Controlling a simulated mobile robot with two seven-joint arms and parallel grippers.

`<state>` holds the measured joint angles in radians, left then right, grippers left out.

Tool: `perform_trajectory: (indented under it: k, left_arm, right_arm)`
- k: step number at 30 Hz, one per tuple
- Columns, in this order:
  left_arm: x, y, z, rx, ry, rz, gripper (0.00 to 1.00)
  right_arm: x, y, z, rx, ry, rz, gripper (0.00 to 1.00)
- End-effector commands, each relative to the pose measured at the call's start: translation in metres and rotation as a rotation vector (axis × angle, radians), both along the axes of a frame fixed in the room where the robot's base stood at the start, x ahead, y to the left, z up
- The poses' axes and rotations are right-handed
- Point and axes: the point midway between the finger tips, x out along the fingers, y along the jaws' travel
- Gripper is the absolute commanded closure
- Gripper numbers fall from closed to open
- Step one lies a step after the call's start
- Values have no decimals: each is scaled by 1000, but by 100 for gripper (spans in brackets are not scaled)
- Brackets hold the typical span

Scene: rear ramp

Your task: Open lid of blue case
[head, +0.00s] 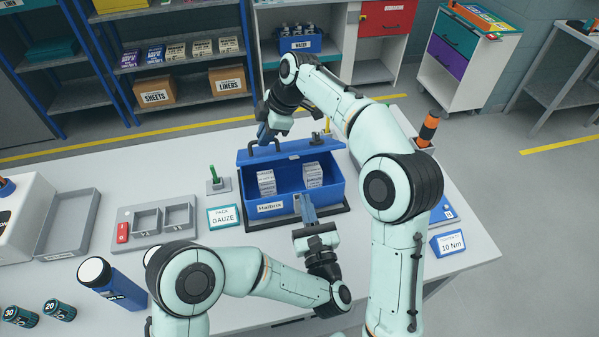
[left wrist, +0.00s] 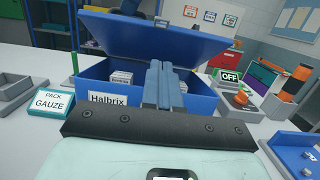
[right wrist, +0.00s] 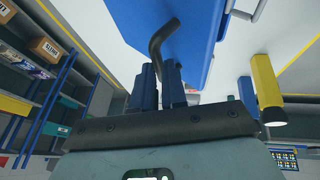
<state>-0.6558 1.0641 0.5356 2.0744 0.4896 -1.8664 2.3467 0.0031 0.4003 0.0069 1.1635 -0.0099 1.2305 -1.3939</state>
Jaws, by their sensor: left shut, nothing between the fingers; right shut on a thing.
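The blue case (head: 270,205), labelled Halbrix, stands on a dark base on the white table. White boxes (head: 267,183) show inside it. Its blue lid (left wrist: 150,38) is raised and tilted up toward the back. A black handle (right wrist: 160,40) sticks out from the lid. My right gripper (right wrist: 160,78) is shut on this handle; in the head view it is behind the case at the lid's left (head: 265,132). My left gripper (head: 307,203) is shut and empty at the front of the case. Its fingertips (left wrist: 160,68) overlap the front rim; I cannot tell whether they touch it.
A PACK GAUZE sign (head: 223,216) and a grey two-bay tray (head: 150,222) stand left of the case. A blue bottle (head: 112,285) is at front left. An orange and black post (head: 428,128) and a 10 Nm sign (head: 450,243) are on the right. Shelves stand behind.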

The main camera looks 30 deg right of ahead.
Motion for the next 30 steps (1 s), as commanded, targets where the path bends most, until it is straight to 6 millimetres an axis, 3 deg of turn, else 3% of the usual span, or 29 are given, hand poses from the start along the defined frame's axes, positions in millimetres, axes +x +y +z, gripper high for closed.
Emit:
perform_trajectory:
  k: [6, 9, 15, 30]
  left_arm:
    - [45, -12, 8, -1, -3, 4, 100]
    - [54, -15, 23, -3, -4, 2, 100]
    - [64, -18, 37, -1, -2, 1, 100]
    - [69, -19, 44, 4, 18, 3, 100]
  right_arm:
    - [1, -1, -4, -5, 2, -1, 100]
    - [1, -1, -4, -5, 2, -1, 100]
    - [1, -1, -4, -5, 2, -1, 100]
    - [1, -1, -4, -5, 2, -1, 100]
